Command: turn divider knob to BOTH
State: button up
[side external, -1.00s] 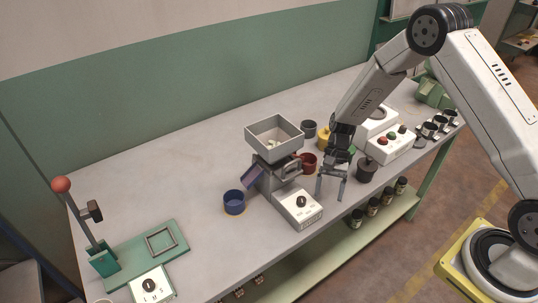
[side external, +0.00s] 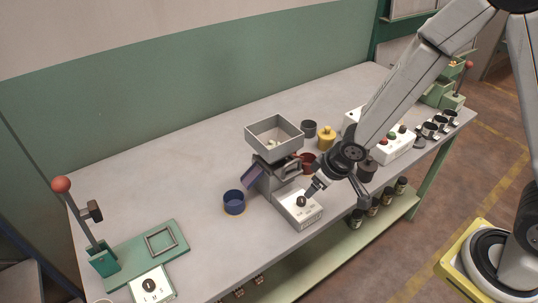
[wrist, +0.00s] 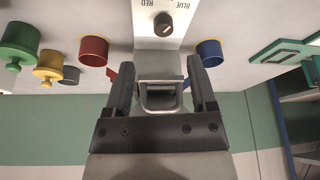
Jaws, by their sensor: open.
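The divider knob (side external: 301,201) is a small black dial on the white sloped panel (side external: 308,216) at the front of the hopper stand. It also shows at the top of the wrist view (wrist: 163,22), beside the printed words BLUE and RED. BOTH is not readable, and its exact setting is too small to tell. My gripper (side external: 315,190) is just right of the knob, tilted down toward it. In the wrist view my gripper (wrist: 162,68) has its two dark fingers apart with nothing gripped, and the knob appears beyond the fingertips.
The grey hopper (side external: 274,136) stands behind the panel, with a metal handle (side external: 291,168) below. A blue cup (side external: 234,202) is at left and a red cup (side external: 307,162) at right. A yellow pot (side external: 326,138) and a button box (side external: 388,145) stand farther right.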

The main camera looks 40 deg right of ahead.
aim_at(303, 199)
jog(key=shift+a+r, duration=0.1)
jog(key=shift+a, duration=0.1)
jog(key=shift+x, duration=3.9)
grip_shut()
